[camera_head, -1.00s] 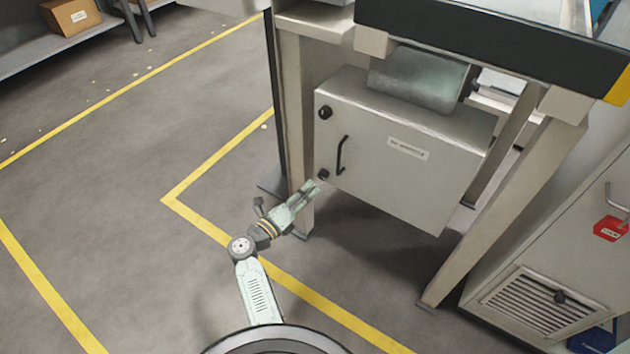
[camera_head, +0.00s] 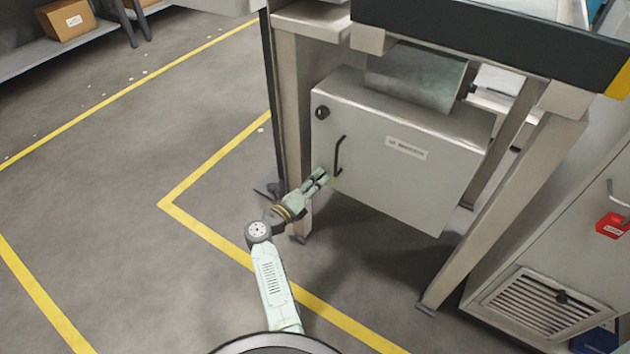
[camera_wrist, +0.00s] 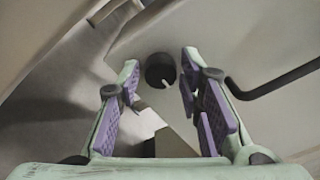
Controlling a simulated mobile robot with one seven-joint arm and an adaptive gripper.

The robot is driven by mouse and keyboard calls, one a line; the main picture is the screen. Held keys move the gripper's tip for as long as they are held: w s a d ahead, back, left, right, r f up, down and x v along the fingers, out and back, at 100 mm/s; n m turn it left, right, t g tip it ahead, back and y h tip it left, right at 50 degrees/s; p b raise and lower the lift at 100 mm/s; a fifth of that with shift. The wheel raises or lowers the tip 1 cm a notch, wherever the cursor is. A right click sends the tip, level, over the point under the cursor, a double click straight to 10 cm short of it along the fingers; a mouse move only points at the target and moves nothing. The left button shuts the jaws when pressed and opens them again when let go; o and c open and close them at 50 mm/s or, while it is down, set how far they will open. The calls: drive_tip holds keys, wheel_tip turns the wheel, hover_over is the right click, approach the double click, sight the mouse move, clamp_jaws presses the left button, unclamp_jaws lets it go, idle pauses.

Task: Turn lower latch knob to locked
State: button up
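The lower latch knob (camera_wrist: 160,70) is a round black knob with a small pale pointer on the cabinet door. In the wrist view it lies ahead of my gripper (camera_wrist: 160,88), between its two fingers but beyond their tips. The purple-padded fingers are apart with nothing between them. In the head view my gripper (camera_head: 324,174) is at the lower left corner of the grey cabinet (camera_head: 390,160) and hides the lower knob. The upper latch knob (camera_head: 322,113) is at the door's upper left. The black door handle (camera_head: 340,154) is between the knobs, and it also shows in the wrist view (camera_wrist: 270,85).
A table leg (camera_head: 292,120) stands just left of the cabinet, close to my gripper. Another leg (camera_head: 500,210) stands to the right. A vented grey cabinet (camera_head: 545,300) with a red lock (camera_head: 612,225) is at the far right. The floor at left is open.

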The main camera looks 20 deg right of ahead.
clamp_jaws()
drive_tip(key=shift+a+n+p, duration=0.1)
drive_tip(key=shift+n+p, duration=0.2)
drive_tip(key=n+t+p, duration=0.1)
drive_tip(key=n+p, duration=0.4)
drive_tip(key=n, duration=0.4)
drive_tip(key=n+p, duration=0.5)
drive_tip(key=n, duration=0.4)
drive_tip(key=shift+s+f+t, duration=0.1)
drive_tip(key=shift+f+t, duration=0.1)
drive_tip(key=shift+t, duration=0.2)
idle(0.3)
